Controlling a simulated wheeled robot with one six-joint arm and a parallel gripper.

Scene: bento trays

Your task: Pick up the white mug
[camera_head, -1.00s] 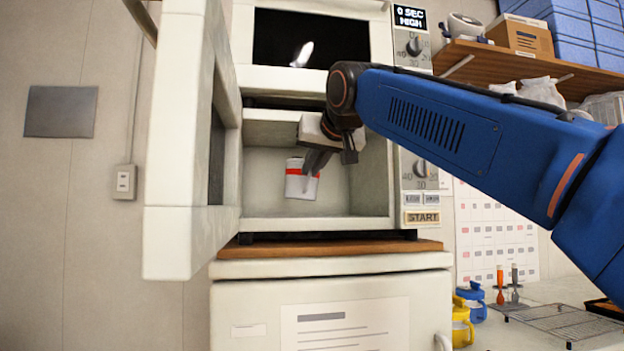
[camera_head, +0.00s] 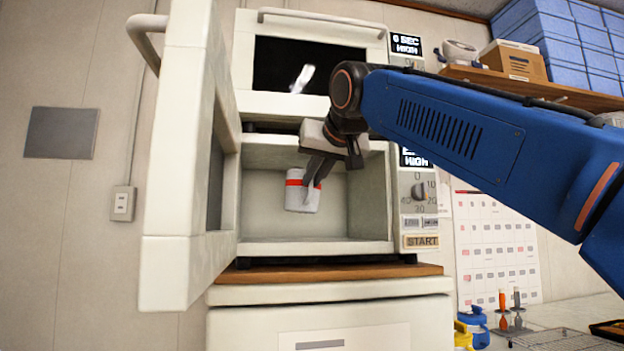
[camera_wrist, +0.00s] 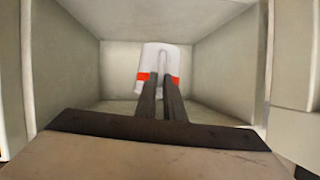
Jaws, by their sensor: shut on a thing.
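The white mug (camera_head: 302,197) has a red band near its top and shows inside the open lower microwave (camera_head: 318,249). It hangs slightly tilted, above the microwave floor. My gripper (camera_head: 314,184) comes down from the upper right and is shut on the mug. In the wrist view the mug (camera_wrist: 151,60) is straight ahead, and my two dark fingers (camera_wrist: 160,82) are close together on its near side. The fingers hide part of the mug, and I cannot tell its handle clearly.
The microwave's door (camera_head: 180,170) stands open on the left. A second microwave (camera_head: 310,66) with a shut dark door is above. A shelf with boxes (camera_head: 513,62) is at the upper right. Blue (camera_head: 474,326) and yellow mugs stand on the counter below right, beside a wire rack.

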